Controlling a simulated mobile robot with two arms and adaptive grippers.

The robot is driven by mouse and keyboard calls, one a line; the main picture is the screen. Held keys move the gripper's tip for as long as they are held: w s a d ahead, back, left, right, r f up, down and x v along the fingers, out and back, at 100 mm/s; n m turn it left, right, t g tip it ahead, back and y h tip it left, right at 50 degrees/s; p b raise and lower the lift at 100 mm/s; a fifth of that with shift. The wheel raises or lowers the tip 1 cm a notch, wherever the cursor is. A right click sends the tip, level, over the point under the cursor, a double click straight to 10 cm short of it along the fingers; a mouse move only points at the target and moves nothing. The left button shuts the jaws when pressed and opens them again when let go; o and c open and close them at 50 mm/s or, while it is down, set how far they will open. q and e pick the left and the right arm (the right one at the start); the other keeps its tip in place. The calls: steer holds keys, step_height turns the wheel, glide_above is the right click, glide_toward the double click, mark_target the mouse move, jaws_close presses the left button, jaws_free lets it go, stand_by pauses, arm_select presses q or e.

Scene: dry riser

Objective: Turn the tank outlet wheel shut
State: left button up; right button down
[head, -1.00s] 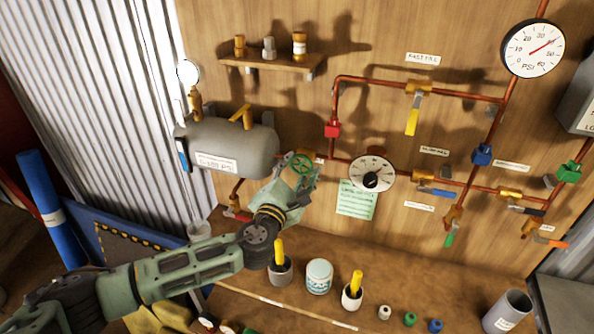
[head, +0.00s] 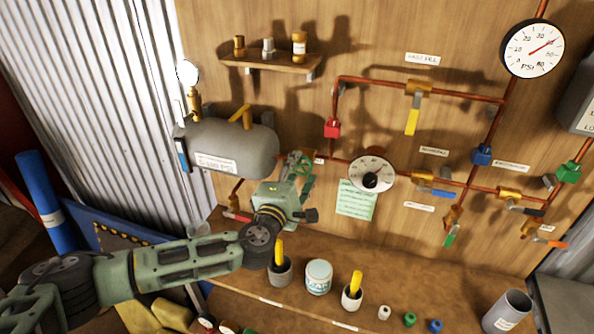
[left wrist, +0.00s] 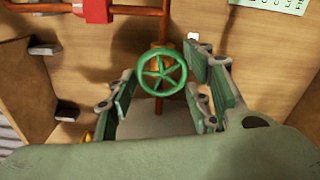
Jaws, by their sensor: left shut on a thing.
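The tank outlet wheel is a small green spoked handwheel. In the head view the wheel (head: 307,168) is partly hidden by my left gripper, to the right of the grey tank (head: 240,150). In the left wrist view the whole face of the wheel (left wrist: 162,73) shows, on a copper pipe fitting. My left gripper (head: 296,170) is at the wheel. In the left wrist view its fingers (left wrist: 163,95) stand on either side of the wheel and are shut on it. Exact finger contact is hard to see. My right gripper is not in view.
Copper pipes with coloured lever valves and a dial (head: 371,175) cover the board to the right. A pressure gauge (head: 532,48) is at top right. A shelf (head: 268,65) hangs above the tank.

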arm_select(q)
steer(key=shift+w+r, duration=0.1)
steer(key=shift+r, duration=0.05)
steer(key=o, duration=1.1)
